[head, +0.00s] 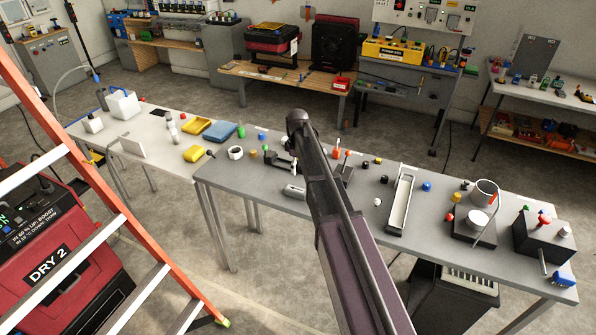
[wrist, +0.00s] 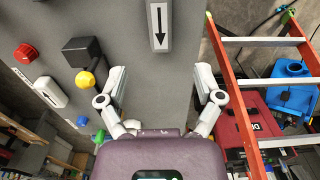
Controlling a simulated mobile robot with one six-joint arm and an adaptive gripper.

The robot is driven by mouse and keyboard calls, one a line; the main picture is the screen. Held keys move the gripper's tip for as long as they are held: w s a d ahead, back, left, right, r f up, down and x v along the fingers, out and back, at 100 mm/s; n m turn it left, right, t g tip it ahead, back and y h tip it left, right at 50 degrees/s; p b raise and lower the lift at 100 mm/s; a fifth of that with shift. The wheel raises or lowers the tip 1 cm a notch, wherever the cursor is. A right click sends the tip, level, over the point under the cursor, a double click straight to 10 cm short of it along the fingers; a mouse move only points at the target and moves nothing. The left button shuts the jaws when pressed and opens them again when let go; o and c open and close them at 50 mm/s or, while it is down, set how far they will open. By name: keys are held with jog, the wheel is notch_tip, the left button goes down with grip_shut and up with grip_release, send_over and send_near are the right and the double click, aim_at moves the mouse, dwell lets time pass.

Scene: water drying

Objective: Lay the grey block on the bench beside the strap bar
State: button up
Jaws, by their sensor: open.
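A light grey block (head: 293,191) lies near the front edge of the grey bench (head: 240,182). In the wrist view a light grey block with a black arrow (wrist: 158,25) lies at the top, beyond my fingertips; it looks like the same block. My gripper (wrist: 158,86) is open, with nothing between its fingers, over the bench edge. In the head view my arm hides the gripper and part of the bench. I cannot tell for certain which item is the strap bar; a dark block (wrist: 83,52) stands left of the arrow block in the wrist view.
A red knob (wrist: 25,53), a yellow knob (wrist: 85,80) and a white piece (wrist: 50,92) stand left of my gripper. A long white tray (head: 400,200) lies farther right on the bench. An orange ladder (head: 100,190) stands at the left.

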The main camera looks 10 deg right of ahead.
jog(key=s+a+m, duration=0.1)
jog(key=s+m, duration=0.9)
jog(key=s, duration=1.8)
jog(key=shift+s+m, duration=0.15)
jog(key=shift+m, duration=0.25)
